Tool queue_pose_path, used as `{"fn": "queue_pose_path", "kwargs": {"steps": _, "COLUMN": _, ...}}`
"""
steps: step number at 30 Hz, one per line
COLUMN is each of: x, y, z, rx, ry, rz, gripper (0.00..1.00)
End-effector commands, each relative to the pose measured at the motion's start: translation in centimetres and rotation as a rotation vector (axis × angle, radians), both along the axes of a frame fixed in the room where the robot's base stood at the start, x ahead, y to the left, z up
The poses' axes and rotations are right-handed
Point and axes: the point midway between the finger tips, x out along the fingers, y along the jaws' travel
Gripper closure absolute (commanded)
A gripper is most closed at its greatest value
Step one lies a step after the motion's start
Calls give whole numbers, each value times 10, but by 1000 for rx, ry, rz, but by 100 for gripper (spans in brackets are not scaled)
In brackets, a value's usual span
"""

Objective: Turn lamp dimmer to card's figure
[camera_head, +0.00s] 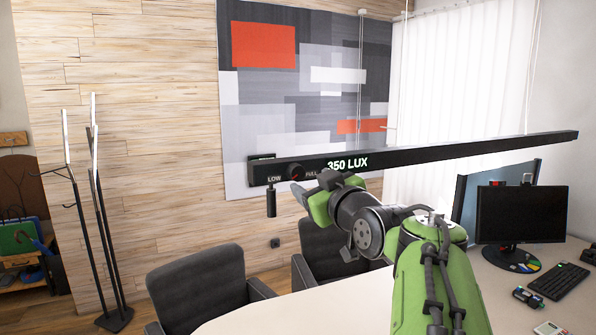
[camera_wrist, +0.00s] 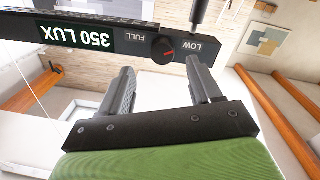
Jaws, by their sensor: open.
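The lamp is a long black hanging bar (camera_head: 450,150) with a round dark dimmer knob (camera_head: 295,172) near its left end, between the words LOW and FULL. In the wrist view the knob (camera_wrist: 163,50) shows a red pointer aimed toward the LOW side. Green-white figures reading 350 LUX (camera_head: 347,163) show on the bar, upside down in the wrist view (camera_wrist: 78,36). My gripper (camera_wrist: 160,72) is open and empty, its two fingers spread below the knob in the wrist view, apart from it. In the head view my gripper (camera_head: 303,187) partly hides its fingertips. I cannot make out a separate card.
A dark handle-like rod (camera_head: 271,203) hangs below the bar's left end. Grey chairs (camera_head: 205,285) stand by the white desk (camera_head: 290,313). A monitor (camera_head: 520,213) and keyboard (camera_head: 558,281) are at right. A coat rack (camera_head: 103,220) stands left.

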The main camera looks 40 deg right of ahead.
Motion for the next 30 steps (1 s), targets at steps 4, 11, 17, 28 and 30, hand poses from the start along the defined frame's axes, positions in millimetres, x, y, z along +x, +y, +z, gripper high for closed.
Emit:
{"fn": "queue_pose_path", "kwargs": {"steps": 4, "x": 33, "y": -11, "z": 3, "rx": 0, "ry": 3, "rz": 1, "gripper": 36}}
{"fn": "queue_pose_path", "kwargs": {"steps": 11, "x": 54, "y": -18, "z": 1, "rx": 1, "ry": 0, "rz": 1, "gripper": 36}}
{"fn": "queue_pose_path", "kwargs": {"steps": 17, "x": 54, "y": -19, "z": 0, "rx": 1, "ry": -1, "rz": 1, "gripper": 36}}
{"fn": "queue_pose_path", "kwargs": {"steps": 28, "x": 54, "y": -18, "z": 0, "rx": 1, "ry": 0, "rz": 1, "gripper": 90}}
{"fn": "queue_pose_path", "kwargs": {"steps": 30, "x": 54, "y": -19, "z": 0, "rx": 2, "ry": 0, "rz": 1, "gripper": 92}}
